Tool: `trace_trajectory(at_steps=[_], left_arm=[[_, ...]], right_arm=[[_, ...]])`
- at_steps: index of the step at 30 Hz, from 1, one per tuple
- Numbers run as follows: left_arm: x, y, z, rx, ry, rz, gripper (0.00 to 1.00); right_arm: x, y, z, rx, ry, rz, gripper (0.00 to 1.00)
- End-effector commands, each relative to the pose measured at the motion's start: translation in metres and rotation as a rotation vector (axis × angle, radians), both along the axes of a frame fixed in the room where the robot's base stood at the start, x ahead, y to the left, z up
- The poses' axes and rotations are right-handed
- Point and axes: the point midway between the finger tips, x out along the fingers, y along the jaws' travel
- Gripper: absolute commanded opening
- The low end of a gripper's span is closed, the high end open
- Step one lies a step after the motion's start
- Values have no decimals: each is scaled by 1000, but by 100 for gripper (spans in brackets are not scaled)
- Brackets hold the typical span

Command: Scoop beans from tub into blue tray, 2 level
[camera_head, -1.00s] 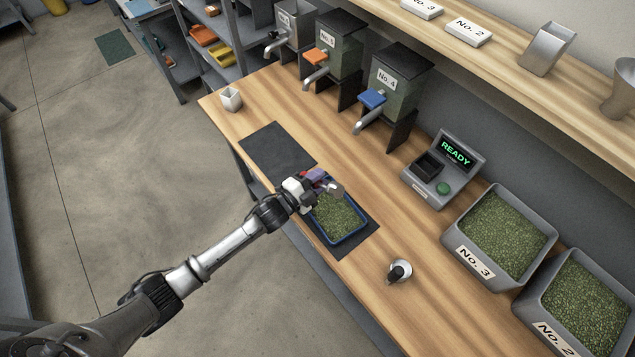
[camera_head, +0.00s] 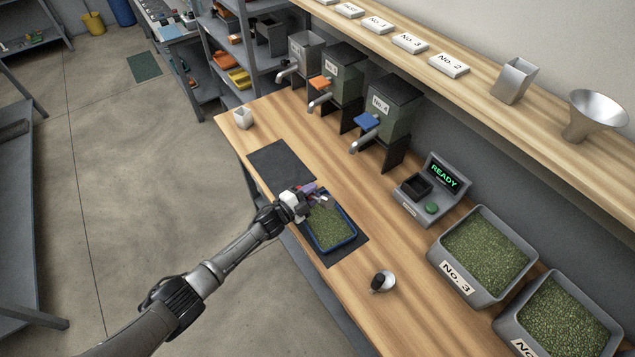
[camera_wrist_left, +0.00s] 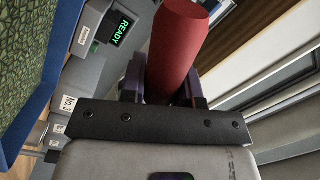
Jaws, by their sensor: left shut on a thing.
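My left gripper (camera_head: 311,191) is shut on a red handle (camera_wrist_left: 178,48), which fills the space between its fingers in the left wrist view. The far end of the held tool is small and mostly hidden in the head view, where a bit of metal shows by the fingers. The gripper is over the far left end of the blue tray (camera_head: 353,241), which holds a layer of green beans (camera_head: 328,228). The tray also shows in the wrist view (camera_wrist_left: 60,42). Two grey bean tubs, No. 3 (camera_head: 462,291) and No. 2 (camera_head: 508,328), stand at right, full of green beans. My right gripper is out of view.
The tray sits on a dark mat (camera_head: 313,250); another mat (camera_head: 281,163) is empty. A small metal cup with a dark part (camera_head: 383,281) stands near the front edge. A scale (camera_head: 432,192) reads READY. Dispensers (camera_head: 390,115) line the back under a shelf.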

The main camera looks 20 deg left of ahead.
Motion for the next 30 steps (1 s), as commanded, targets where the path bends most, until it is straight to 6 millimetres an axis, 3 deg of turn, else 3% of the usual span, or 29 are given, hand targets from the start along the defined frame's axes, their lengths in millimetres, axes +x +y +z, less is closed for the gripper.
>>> trace_trajectory(at_steps=[6,11,24,30], left_arm=[[-7,-8,4,18,-14,-72,1],[-10,-13,9,134,-73,-75,1],[-28,-44,35,906,-474,-68,1],[-38,-63,36,1286,-669,-62,1]], right_arm=[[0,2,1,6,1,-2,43],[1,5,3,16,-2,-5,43],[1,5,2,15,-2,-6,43],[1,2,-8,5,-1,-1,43]])
